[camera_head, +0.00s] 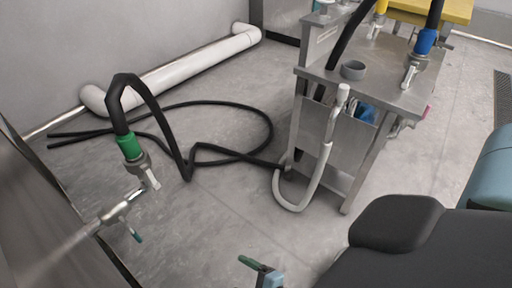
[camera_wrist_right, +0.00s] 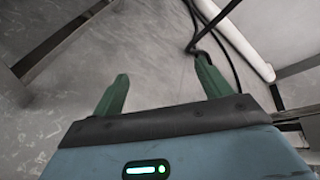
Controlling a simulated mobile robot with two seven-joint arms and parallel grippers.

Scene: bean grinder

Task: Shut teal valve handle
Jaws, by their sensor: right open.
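The teal valve handle (camera_head: 134,235) is a small lever at the lower left of the head view. It points down and to the right from a metal valve (camera_head: 118,208) on a pipe that comes out of the left wall. My right gripper (camera_head: 259,268) shows at the bottom middle of the head view, to the right of the handle and well apart from it. In the right wrist view its two green fingers (camera_wrist_right: 162,70) are spread with nothing between them. The handle cannot be made out in that view. My left gripper is not in view.
A black hose with a green coupling (camera_head: 130,147) hangs just above the valve and loops over the floor. A metal cart (camera_head: 330,150) with a grey hose (camera_head: 325,165) stands to the right. A white pipe (camera_head: 180,68) runs along the back wall.

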